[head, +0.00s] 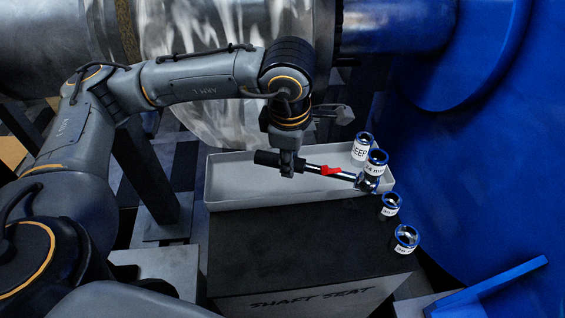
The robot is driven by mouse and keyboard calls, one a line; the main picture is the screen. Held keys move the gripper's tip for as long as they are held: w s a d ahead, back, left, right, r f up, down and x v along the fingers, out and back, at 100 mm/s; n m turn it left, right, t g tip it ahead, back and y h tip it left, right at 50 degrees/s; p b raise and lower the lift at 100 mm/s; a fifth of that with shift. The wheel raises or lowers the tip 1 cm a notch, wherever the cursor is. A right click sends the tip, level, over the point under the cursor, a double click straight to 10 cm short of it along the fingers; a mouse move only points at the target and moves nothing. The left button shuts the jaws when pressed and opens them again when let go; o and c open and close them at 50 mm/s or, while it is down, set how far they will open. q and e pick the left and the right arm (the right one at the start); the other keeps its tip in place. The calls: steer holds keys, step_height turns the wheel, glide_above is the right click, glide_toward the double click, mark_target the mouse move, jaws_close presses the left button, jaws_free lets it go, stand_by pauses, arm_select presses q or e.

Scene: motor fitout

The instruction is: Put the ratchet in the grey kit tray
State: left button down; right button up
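The ratchet (317,168) has a black handle end, a metal shaft, a red part in the middle and a head at its right end. My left gripper (288,166) comes down from above and appears shut on the ratchet near its handle. The grey kit tray (225,180) is long and shallow. The ratchet lies across the tray in the picture, its head near the tray's right end. I cannot tell whether it touches the tray. My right gripper is not in view.
The tray is on a black-topped block marked "SHAFT SEAT" (290,245). Labelled sockets (360,149) (376,162) stand at the tray's right end; two more (390,206) (405,239) stand along the block's right edge. A large blue housing (480,150) bounds the right. A metal shaft (215,30) crosses behind.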

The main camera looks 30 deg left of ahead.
arm_select(q)
glide_above(280, 175)
step_height(280, 175, down, 6)
steer(key=shift+s+d+f, duration=0.15)
steer(key=shift+f, duration=0.1)
steer(key=f, duration=0.3)
steer(key=shift+w+a+f, duration=0.25)
steer(key=shift+f, duration=0.1)
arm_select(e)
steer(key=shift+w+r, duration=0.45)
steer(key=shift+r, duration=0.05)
arm_select(q)
steer(key=shift+f+b, duration=0.1)
steer(key=shift+b, duration=0.2)
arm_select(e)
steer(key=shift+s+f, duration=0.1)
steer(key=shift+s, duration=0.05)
arm_select(q)
steer(key=c, duration=1)
jaws_free()
steer(key=shift+s, duration=0.1)
steer(key=shift+c, duration=0.2)
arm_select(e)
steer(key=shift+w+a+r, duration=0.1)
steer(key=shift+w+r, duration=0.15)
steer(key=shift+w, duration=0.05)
